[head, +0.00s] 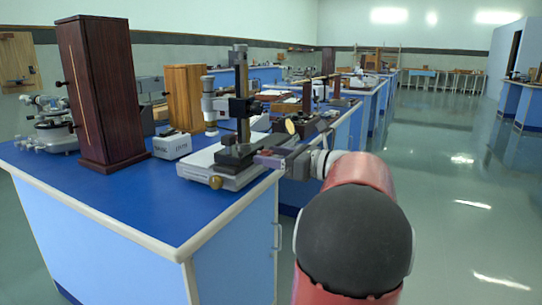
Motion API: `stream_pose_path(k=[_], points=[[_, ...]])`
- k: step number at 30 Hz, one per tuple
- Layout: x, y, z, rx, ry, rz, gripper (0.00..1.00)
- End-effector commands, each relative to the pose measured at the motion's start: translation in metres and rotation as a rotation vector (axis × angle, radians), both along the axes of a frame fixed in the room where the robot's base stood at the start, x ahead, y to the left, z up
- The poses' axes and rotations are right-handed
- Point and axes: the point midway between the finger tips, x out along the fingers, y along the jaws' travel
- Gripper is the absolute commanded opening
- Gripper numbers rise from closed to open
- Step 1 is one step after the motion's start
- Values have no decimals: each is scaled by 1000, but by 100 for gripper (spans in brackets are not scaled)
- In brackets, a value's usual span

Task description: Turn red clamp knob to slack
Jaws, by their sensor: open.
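A measuring instrument (226,160) with a pale base, a dark upright column and a grey-white tube stands near the right edge of the blue bench. My gripper (266,158) reaches in from the right, low beside the column's dark foot. It is open. A small dark red patch shows at its fingertips; I cannot tell whether this is the red clamp knob or whether the fingers touch it. No other red knob is clear. A brass knob (216,182) sits on the front of the base, and a yellowish disc (290,126) shows right of the column.
A tall dark wooden case (100,92), a lighter wooden case (186,98) and a small grey box (172,145) stand left of the instrument. The blue bench top (160,205) is clear in front. More benches with apparatus run behind; open floor (460,200) lies right.

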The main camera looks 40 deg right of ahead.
Motion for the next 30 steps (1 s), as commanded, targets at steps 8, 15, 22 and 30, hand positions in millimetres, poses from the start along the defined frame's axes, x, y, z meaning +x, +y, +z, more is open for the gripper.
stream_pose_path(k=[8,15,22,30], points=[[4,2,0,-1,1,-1,60],[4,2,0,-1,1,-1,35],[4,2,0,-2,0,-1,15],[4,2,-1,-52,-21,0,15]])
